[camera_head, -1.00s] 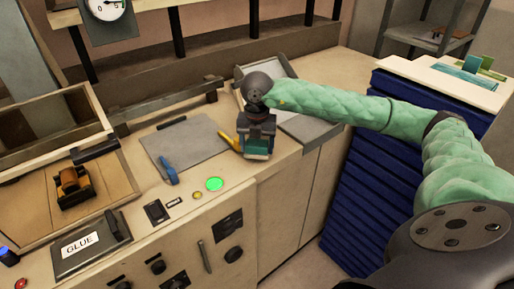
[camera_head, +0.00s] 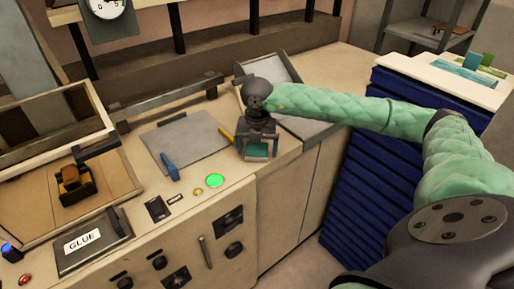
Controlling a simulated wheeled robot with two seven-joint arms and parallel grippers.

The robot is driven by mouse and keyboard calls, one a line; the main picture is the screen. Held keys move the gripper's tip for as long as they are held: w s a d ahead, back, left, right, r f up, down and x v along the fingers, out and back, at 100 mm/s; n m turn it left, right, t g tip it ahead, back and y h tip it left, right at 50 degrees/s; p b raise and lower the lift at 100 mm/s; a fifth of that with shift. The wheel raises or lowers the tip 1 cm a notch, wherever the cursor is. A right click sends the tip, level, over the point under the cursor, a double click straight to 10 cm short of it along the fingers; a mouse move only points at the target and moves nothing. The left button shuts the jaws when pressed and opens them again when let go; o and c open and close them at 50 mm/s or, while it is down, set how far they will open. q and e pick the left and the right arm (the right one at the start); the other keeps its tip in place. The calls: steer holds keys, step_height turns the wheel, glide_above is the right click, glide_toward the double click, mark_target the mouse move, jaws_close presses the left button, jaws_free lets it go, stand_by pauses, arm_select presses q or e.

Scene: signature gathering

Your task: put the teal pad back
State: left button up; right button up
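My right gripper (camera_head: 258,150) points down at the front right edge of the bench. A small teal pad (camera_head: 258,149) shows between its two fingers. I cannot tell whether the fingers press on the pad or stand apart beside it, nor whether the pad touches the bench. The gripper body hides the pad's far side. Another flat teal piece (camera_head: 462,75) lies on the cream top of the blue stack at the right. My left gripper is not in view.
A grey plate (camera_head: 187,142) with a blue-handled tool (camera_head: 170,172) lies left of the gripper; a yellow tool (camera_head: 227,136) lies between. A grey sloped tray (camera_head: 305,128) is behind. A lit green button (camera_head: 215,181) and a GLUE box (camera_head: 92,243) are nearer. The blue stack (camera_head: 375,165) stands right.

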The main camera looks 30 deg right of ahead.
mark_target(257, 146)
steer(key=shift+r, duration=0.2)
stand_by(0.3)
steer(key=shift+r, duration=0.3)
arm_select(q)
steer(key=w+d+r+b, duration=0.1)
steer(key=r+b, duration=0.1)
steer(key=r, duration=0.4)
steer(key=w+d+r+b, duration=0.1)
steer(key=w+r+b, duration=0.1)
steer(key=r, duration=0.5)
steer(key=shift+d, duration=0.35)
arm_select(e)
step_height(257, 146, up, 11)
steer(key=shift+r, duration=0.15)
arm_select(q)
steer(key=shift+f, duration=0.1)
